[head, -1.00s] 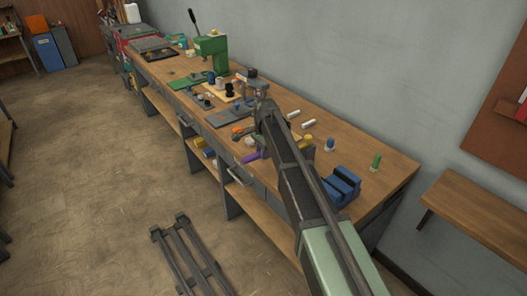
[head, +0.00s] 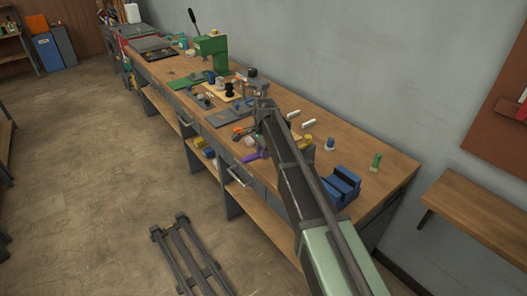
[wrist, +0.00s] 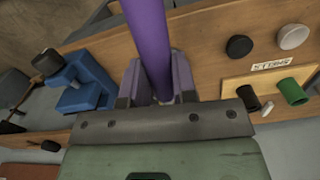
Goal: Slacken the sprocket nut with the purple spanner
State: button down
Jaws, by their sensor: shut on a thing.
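The purple spanner (wrist: 150,40) is in the wrist view, its shaft running from between the jaws up past the top edge. My gripper (wrist: 157,80) is shut on it, with one purple-grey finger on each side. The spanner's far end is out of the wrist view. In the head view a small purple piece (head: 250,156) shows at the bench's front edge, left of my arm; I cannot tell whether it is the same spanner. My arm hides the gripper there. I cannot make out the sprocket nut in either view.
The wooden bench (head: 385,160) runs along the wall. A blue vice-like block (head: 342,186) stands near its right end and a green press (head: 212,50) further back. The wrist view shows a board labelled STEMS (wrist: 272,64) with a green cylinder (wrist: 293,91). A grey rack (head: 185,255) stands on the floor.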

jog(key=shift+f+b, duration=1.1)
dwell(0.3)
jog(key=c, duration=1.5)
grip_release()
jog(key=shift+c, duration=0.2)
grip_shut()
jog(key=shift+s+d+n, duration=0.55)
jog(key=shift+s+n, duration=0.2)
jog(key=shift+n, duration=0.1)
jog(key=shift+s+d+n, duration=0.55)
jog(key=shift+s+n, duration=0.2)
jog(key=shift+n, duration=0.1)
jog(key=shift+w+a+m, duration=0.3)
jog(key=shift+w+m, duration=0.05)
jog(key=shift+m, duration=0.05)
grip_release()
grip_shut()
